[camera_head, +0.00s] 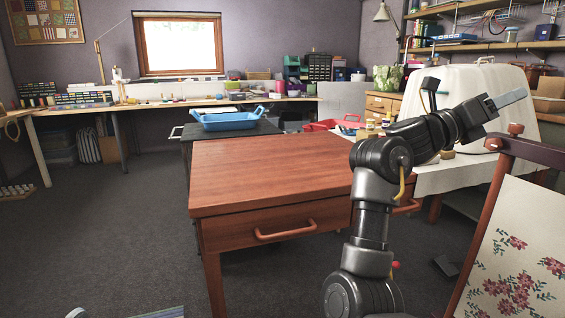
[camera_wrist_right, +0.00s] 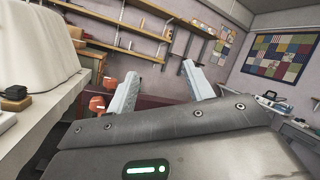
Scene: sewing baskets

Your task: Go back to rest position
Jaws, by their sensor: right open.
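My right arm rises at the right of the head view, and its gripper (camera_head: 508,98) points to the right, level with the white sewing machine cover. In the right wrist view my right gripper (camera_wrist_right: 160,88) shows two pale fingers spread apart with nothing between them. It is held in the air, and a dark red wooden frame post shows low behind the fingers. My left gripper is not in view; only a small grey rounded part shows at the bottom left edge of the head view.
A bare wooden table (camera_head: 270,172) stands in front. A blue basket (camera_head: 226,122) sits on a dark surface behind it; a red basket (camera_head: 322,126) is to the right. A white cover (camera_head: 455,92) and an embroidery frame (camera_head: 515,245) are near my right arm. The floor at left is clear.

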